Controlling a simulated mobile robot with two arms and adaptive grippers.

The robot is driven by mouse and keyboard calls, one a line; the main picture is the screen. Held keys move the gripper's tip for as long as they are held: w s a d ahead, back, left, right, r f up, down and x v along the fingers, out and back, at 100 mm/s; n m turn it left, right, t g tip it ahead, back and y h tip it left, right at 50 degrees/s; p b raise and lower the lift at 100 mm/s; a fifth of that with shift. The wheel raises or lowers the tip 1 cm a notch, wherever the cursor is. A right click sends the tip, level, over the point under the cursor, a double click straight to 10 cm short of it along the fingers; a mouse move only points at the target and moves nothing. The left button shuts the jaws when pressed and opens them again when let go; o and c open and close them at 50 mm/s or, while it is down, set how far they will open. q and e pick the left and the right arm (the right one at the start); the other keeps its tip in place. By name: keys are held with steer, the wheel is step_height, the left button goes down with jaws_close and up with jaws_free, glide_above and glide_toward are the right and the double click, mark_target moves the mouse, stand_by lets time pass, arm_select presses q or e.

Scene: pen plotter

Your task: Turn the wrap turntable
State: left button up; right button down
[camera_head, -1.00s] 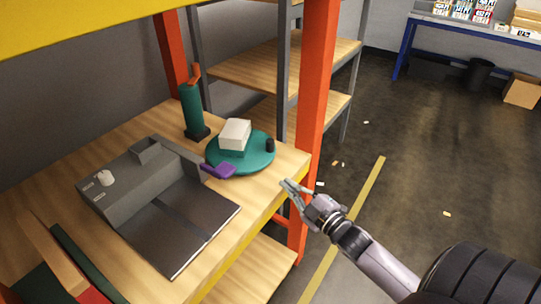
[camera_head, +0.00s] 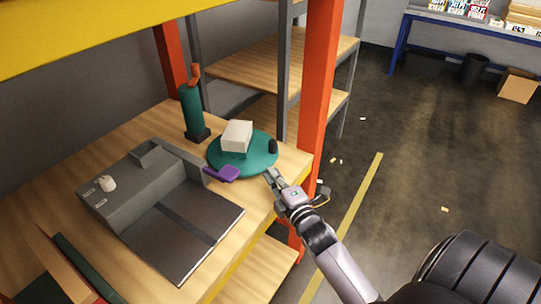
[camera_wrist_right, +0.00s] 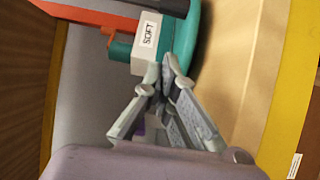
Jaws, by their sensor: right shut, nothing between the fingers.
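The wrap turntable is a round teal disc (camera_head: 262,163) on the wooden bench in the head view. A white block on a teal base (camera_head: 237,136) sits on it, and a short dark peg (camera_head: 273,146) stands near its right edge. My right gripper (camera_head: 268,173) is shut and empty, close to the turntable's front right rim; I cannot tell whether they touch. In the right wrist view the shut fingers (camera_wrist_right: 169,62) point toward the turntable (camera_wrist_right: 187,38) and the labelled white block (camera_wrist_right: 147,40). My left gripper is not in view.
A grey machine with a dark plate (camera_head: 185,230) lies front left of the turntable. A purple handle (camera_head: 222,173) lies between them. A teal cylinder (camera_head: 191,112) stands behind. An orange post (camera_head: 319,90) rises at the bench's right corner. The floor to the right is mostly clear.

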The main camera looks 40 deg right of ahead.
mark_target(272, 163)
steer(key=w, duration=0.2)
steer(key=w+d, duration=0.1)
steer(key=w, duration=0.2)
steer(key=shift+d+r, duration=0.1)
steer(key=shift+w+d+p, duration=0.35)
steer(key=shift+w+d, duration=0.25)
steer(key=shift+d, duration=0.3)
steer(key=shift+w+d, duration=0.3)
steer(key=shift+d, duration=0.15)
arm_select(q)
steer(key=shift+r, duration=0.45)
arm_select(e)
steer(key=shift+d, duration=0.15)
